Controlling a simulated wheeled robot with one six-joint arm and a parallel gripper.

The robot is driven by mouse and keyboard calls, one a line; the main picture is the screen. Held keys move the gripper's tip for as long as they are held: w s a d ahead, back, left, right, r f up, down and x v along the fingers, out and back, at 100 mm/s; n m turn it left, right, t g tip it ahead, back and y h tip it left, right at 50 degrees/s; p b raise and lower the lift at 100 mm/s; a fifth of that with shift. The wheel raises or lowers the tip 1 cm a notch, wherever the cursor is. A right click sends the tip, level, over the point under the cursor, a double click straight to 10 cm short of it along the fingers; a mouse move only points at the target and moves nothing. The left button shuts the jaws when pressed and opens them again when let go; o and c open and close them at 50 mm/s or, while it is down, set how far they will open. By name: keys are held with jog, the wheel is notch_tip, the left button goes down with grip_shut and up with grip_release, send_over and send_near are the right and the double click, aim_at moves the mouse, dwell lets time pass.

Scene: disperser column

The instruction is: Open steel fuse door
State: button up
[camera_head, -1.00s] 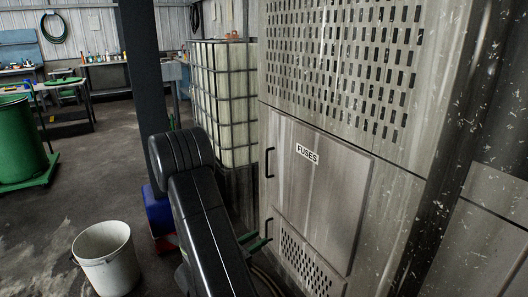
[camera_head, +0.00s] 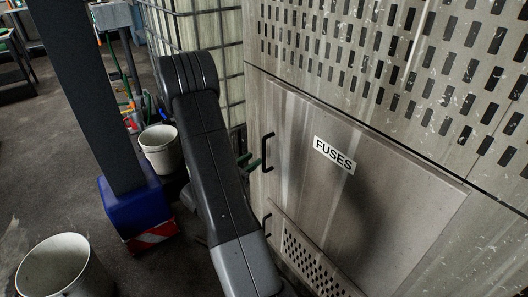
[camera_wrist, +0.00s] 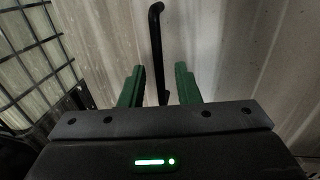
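The steel fuse door (camera_head: 370,190) is shut, flat in the cabinet front, with a white FUSES label (camera_head: 334,154). Its upper black handle (camera_head: 267,152) is a vertical bar near the door's left edge. A second black handle (camera_head: 267,222) sits lower down. In the wrist view, a black handle (camera_wrist: 156,45) stands upright between the two green fingers of my gripper (camera_wrist: 159,86), which is open. The fingers do not touch the handle in that view. In the head view my gripper (camera_head: 250,164) is mostly hidden behind my arm, close to the upper handle.
A caged white tank (camera_head: 200,30) stands left of the cabinet; its grid shows in the wrist view (camera_wrist: 35,50). A blue-based post (camera_head: 135,205) and two white buckets (camera_head: 62,265) (camera_head: 160,148) stand on the floor at left. Perforated steel lies above the door.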

aim_at(263, 152)
jog(key=x, duration=0.7)
jog(key=shift+w+a, duration=0.1)
grip_shut()
